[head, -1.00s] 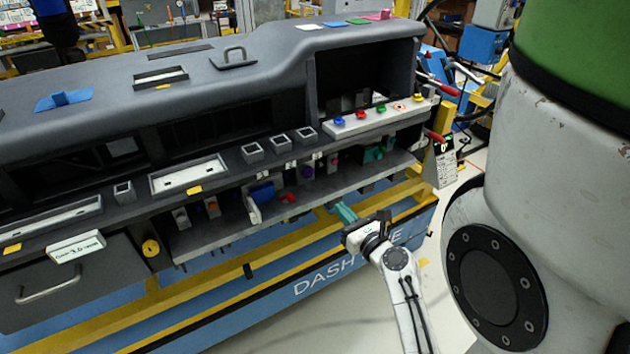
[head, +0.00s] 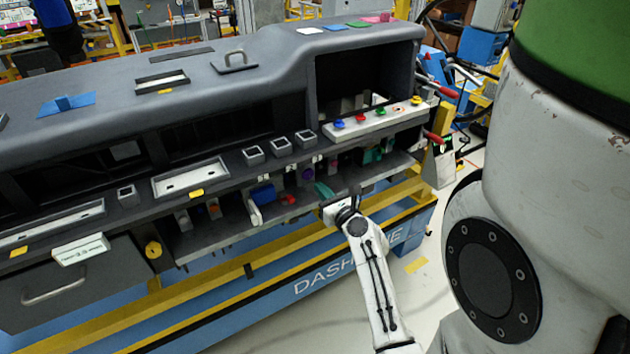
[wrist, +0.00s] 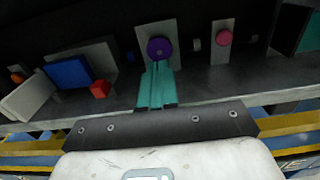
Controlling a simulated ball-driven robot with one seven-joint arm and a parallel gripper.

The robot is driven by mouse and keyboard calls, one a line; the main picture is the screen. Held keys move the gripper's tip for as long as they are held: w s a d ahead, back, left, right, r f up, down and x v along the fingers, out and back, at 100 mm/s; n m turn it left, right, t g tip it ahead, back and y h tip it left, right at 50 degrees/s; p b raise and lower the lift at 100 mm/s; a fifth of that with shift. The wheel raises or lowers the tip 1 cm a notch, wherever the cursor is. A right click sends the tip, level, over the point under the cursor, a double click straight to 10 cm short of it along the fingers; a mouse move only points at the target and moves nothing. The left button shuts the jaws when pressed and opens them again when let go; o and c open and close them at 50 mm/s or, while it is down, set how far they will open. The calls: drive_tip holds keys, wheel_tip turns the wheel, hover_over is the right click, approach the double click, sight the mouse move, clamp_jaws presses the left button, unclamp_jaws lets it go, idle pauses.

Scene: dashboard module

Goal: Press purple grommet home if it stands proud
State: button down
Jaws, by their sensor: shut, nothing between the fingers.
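The purple grommet (wrist: 158,48) is a round disc on a small upright grey plate (wrist: 143,36) under the dashboard. It also shows small in the head view (head: 308,173). I cannot tell whether it stands proud of the plate or sits flush. My gripper (wrist: 157,66) has teal fingers that are together and empty. Its tips point at the plate and overlap the lower edge of the grommet in the wrist view; whether they touch is unclear. In the head view my gripper (head: 320,185) reaches in over the lower shelf.
A pink round part (wrist: 225,38) sits on its own plate to the right. The shelf (wrist: 205,99) lies beneath. The dashboard overhang (head: 225,160) is above.

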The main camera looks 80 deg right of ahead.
sight(309, 176)
drive_tip(key=shift+x, duration=2)
